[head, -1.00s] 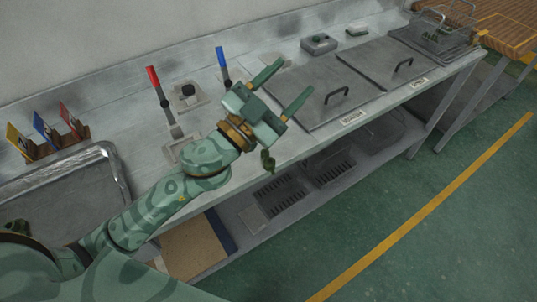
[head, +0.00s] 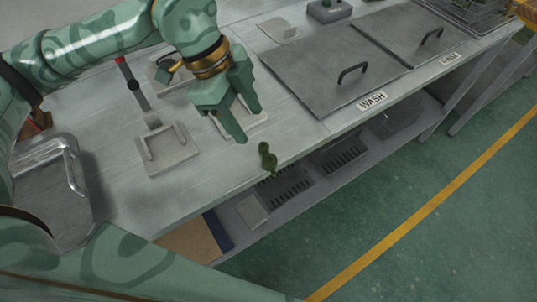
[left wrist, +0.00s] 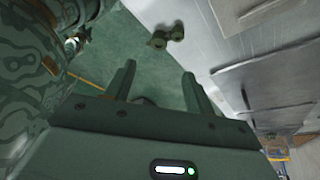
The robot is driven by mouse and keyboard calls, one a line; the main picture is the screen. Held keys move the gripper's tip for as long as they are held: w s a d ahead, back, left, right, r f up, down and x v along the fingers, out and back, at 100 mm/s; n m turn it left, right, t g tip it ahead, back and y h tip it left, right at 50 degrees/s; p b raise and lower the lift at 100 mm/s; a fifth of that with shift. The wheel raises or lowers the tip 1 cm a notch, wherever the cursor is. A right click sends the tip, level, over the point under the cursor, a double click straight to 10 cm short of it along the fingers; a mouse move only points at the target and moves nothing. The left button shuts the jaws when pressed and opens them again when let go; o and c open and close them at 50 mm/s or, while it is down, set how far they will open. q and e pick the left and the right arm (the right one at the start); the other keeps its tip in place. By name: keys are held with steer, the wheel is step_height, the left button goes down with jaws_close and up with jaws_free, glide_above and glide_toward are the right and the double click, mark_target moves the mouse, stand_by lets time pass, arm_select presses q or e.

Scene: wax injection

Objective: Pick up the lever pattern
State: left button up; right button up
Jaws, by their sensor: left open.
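The lever pattern (head: 267,157) is a small dark green piece with rounded ends, at the front edge of the metal counter. In the left wrist view the lever pattern (left wrist: 165,37) shows beyond the fingers, against the green floor beside the counter edge. What it rests on is unclear. My left gripper (head: 247,122) is open and empty, just above and left of the pattern in the head view, with fingers pointing down toward the counter. In the left wrist view the left gripper (left wrist: 159,72) shows both fingers apart with a gap between them. My right gripper is not identifiable.
A grey bracket-shaped fixture (head: 168,150) stands on the counter left of the gripper. Two lidded tanks with handles, one labelled WASH (head: 318,72), lie to the right. A metal tray (head: 50,165) is at the left. Slotted drains sit on the lower shelf.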

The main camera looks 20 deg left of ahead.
arm_select(q)
steer(key=b, duration=0.1)
glide_above(269, 159)
steer(key=a, duration=0.2)
step_height(269, 159, down, 6)
steer(key=shift+w+a+r, duration=0.1)
steer(key=shift+w+r, duration=0.05)
steer(key=shift+r, duration=0.05)
steer(key=b+x, duration=0.2)
steer(key=x, duration=0.3)
steer(key=shift+f+b, duration=0.25)
steer(key=shift+b, duration=0.15)
steer(key=shift+r, duration=0.1)
steer(key=shift+c, duration=0.6)
steer(key=c, duration=0.9)
arm_select(e)
steer(key=f, duration=0.1)
steer(key=s+f, duration=0.1)
steer(key=f, duration=0.1)
steer(key=shift+s+f, duration=0.3)
steer(key=shift+f, duration=0.05)
